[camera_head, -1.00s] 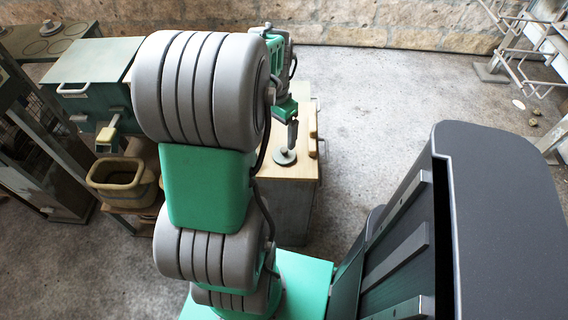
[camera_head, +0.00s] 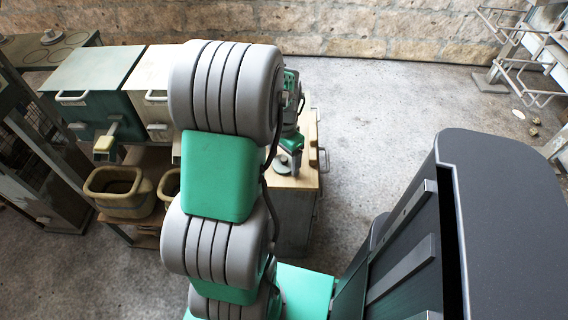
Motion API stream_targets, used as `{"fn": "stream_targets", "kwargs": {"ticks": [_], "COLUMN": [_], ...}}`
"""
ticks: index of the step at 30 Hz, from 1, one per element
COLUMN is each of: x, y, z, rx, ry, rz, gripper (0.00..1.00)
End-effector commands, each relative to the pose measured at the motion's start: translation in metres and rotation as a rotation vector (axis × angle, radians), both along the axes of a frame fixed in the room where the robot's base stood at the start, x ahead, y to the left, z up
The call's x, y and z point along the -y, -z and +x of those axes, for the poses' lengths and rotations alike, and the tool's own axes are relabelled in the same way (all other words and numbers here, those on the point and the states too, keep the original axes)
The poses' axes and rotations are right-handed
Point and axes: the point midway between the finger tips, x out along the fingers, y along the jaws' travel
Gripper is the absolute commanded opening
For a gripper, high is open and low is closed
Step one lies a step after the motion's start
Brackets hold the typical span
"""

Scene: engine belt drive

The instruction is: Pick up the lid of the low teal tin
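A round grey lid-like disc (camera_head: 281,166) lies on the wooden cabinet top, beyond my arm. My gripper (camera_head: 295,168) is right over or beside it and covers part of it. Its fingers are small and dark here, and I cannot tell whether they are open, shut or touching the disc. I cannot make out a teal tin body under the disc. My large grey and green arm hides much of the middle of the view.
The wooden cabinet (camera_head: 297,218) has a handle on its right side. To the left are a teal box (camera_head: 90,85), a cream box (camera_head: 150,75) and a tan bin (camera_head: 122,206) on a shelf. Open floor (camera_head: 385,130) lies to the right of the cabinet.

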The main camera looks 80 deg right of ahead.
Motion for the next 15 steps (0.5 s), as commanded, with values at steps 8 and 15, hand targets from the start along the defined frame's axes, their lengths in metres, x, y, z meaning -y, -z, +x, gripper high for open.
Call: {"fn": "stream_targets", "kwargs": {"ticks": [8,15], "x": [0.0000,0.0000], "y": [-0.0002,-0.0002], "z": [0.0001,0.0001], "rx": [0.000,0.000], "ry": [0.000,0.000], "rz": [0.000,0.000], "gripper": [0.55,0.35]}}
